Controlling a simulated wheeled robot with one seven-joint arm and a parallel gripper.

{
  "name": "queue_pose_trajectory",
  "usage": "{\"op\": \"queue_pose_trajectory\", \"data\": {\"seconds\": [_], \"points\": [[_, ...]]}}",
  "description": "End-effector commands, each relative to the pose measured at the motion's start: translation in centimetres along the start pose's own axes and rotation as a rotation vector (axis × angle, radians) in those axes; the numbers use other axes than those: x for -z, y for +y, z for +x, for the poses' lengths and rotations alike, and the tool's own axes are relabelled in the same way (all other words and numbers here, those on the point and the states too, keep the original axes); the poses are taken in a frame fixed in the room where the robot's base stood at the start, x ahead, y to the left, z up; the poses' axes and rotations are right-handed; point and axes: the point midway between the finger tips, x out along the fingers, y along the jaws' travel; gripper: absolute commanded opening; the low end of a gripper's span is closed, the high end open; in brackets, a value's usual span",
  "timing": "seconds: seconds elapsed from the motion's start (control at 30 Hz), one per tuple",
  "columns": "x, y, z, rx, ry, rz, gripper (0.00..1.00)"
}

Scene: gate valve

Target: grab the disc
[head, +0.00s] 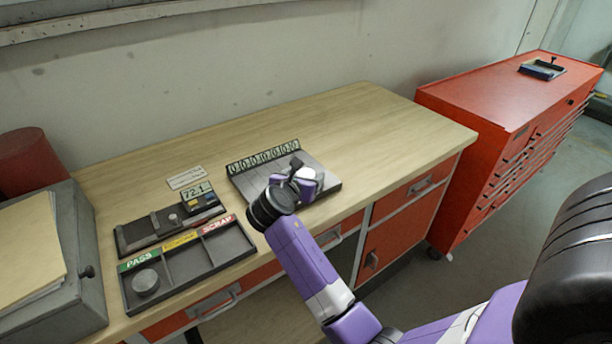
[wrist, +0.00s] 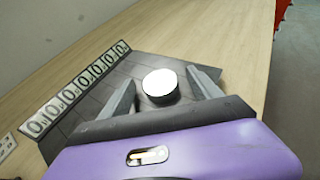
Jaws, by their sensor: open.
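A round disc (wrist: 160,86) with a bright, shiny top and dark side stands on a dark grey tiled plate (wrist: 88,108) in the wrist view. My gripper (wrist: 161,76) is open. One finger is on each side of the disc, with a visible gap to the left finger and a narrower one to the right. In the head view my gripper (head: 294,172) is over the right part of the plate (head: 258,184), hiding most of the disc there. Another grey disc (head: 146,282) lies in the PASS compartment of the sorting tray (head: 210,262).
A numbered strip (head: 262,157) runs along the plate's back edge. A gauge with a 72.1 display (head: 196,192) stands behind the tray. A grey box with papers (head: 62,290) is at the left. The bench (head: 390,120) is clear to the right, beside a red cabinet (head: 480,100).

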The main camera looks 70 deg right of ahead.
Motion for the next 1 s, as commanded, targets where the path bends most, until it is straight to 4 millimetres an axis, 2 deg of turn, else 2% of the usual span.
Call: {"op": "queue_pose_trajectory", "data": {"seconds": [0.2,0.57,1.0], "points": [[-0.01,0.03,0.04,-0.001,0.0,0.001,0.71],[-0.01,0.04,0.01,-0.001,0.0,0.001,0.0],[-0.68,0.09,-0.23,-0.002,-0.003,0.004,0.0]]}}
